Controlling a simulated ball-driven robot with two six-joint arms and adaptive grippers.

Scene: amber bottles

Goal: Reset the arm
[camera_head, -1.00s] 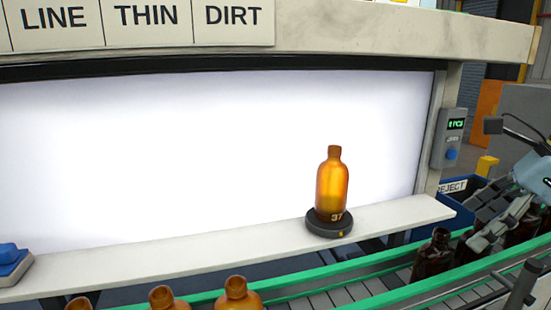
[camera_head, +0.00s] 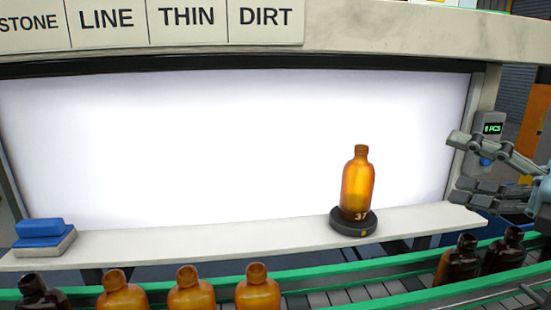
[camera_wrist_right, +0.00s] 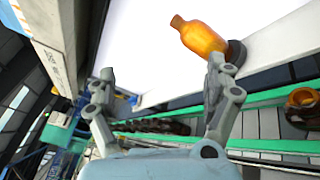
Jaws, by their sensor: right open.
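My right gripper (camera_head: 462,168) is at the right side of the head view, in front of the right end of the light panel. It is open and empty. In the right wrist view its two fingers (camera_wrist_right: 160,82) stand wide apart with nothing between them. An amber bottle (camera_head: 358,186) marked 37 stands upright on a round black base (camera_head: 340,224) on the white shelf, to the left of the gripper and apart from it. The bottle also shows tilted by the camera angle in the wrist view (camera_wrist_right: 204,40). My left gripper is not in view.
Several amber bottles (camera_head: 190,291) and dark bottles (camera_head: 457,262) stand along the green-railed conveyor in front. A blue block on a grey base (camera_head: 42,238) sits at the shelf's left end. A control box (camera_head: 490,132) is on the right post. The shelf (camera_head: 200,235) between is clear.

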